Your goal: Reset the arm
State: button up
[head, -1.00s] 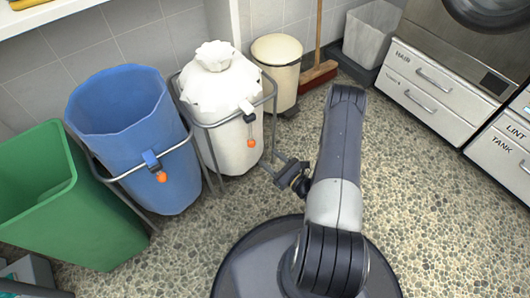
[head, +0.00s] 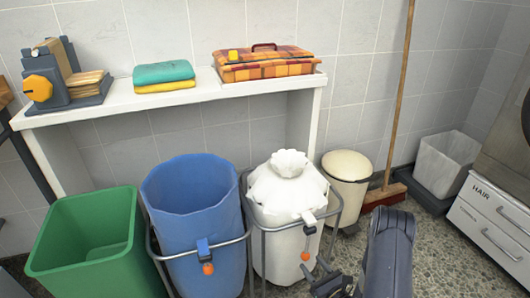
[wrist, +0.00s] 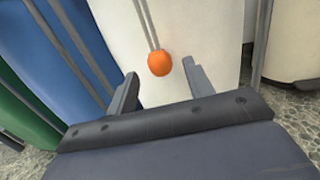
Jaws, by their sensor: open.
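My gripper (head: 328,284) is low at the bottom right in the head view, in front of the white bag in its wire stand (head: 290,205). In the wrist view my gripper (wrist: 158,85) is open, with its two fingers apart. An orange ball (wrist: 160,63) on a cord hangs between and just beyond the fingertips, in front of the white bag (wrist: 190,25). The same orange ball (head: 305,256) hangs below a clip on the stand in the head view. Nothing is held between the fingers. I cannot tell whether a finger touches the ball.
A blue bag (head: 195,215) in a stand and a green bin (head: 85,240) stand to the left. A cream pedal bin (head: 346,180), a broom (head: 385,190) and a grey bin (head: 447,165) stand to the right. A white shelf (head: 190,98) holds folded towels (head: 163,76) and a plaid case (head: 262,65).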

aim_at(308, 257)
jog(key=x, duration=0.4)
jog(key=shift+w+a+r, duration=0.2)
jog(key=shift+w+r, duration=0.15)
jog(key=shift+r, duration=0.25)
